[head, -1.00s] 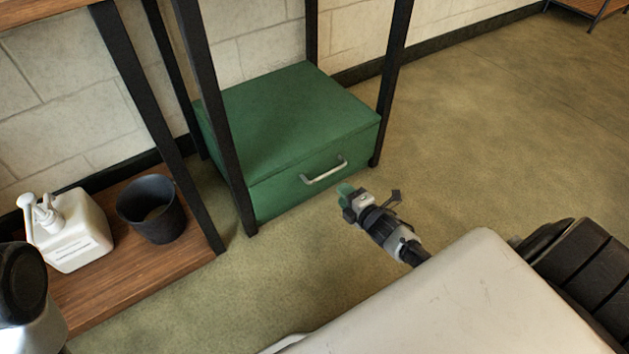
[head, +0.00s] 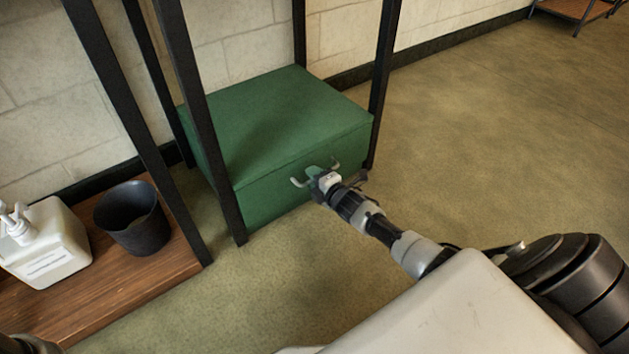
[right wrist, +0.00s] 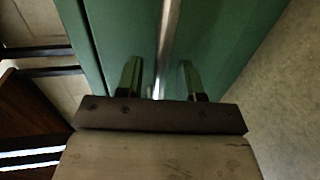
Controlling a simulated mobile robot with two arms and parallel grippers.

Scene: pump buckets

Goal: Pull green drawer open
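The green drawer (head: 270,185) is the front of a green box on the floor between the black legs of a rack. It looks closed. Its pale bar handle (head: 298,182) is on the front, partly hidden by my right gripper (head: 314,174). In the right wrist view the handle (right wrist: 168,40) runs between the two fingers of my right gripper (right wrist: 161,78). The fingers are apart, one on each side of the handle, with visible gaps.
Black rack legs (head: 215,150) (head: 383,85) stand at the box's front corners. A white pump bottle (head: 45,245) and a dark bucket (head: 133,225) stand on a wooden shelf (head: 150,270) at left. The floor (head: 480,140) to the right is clear.

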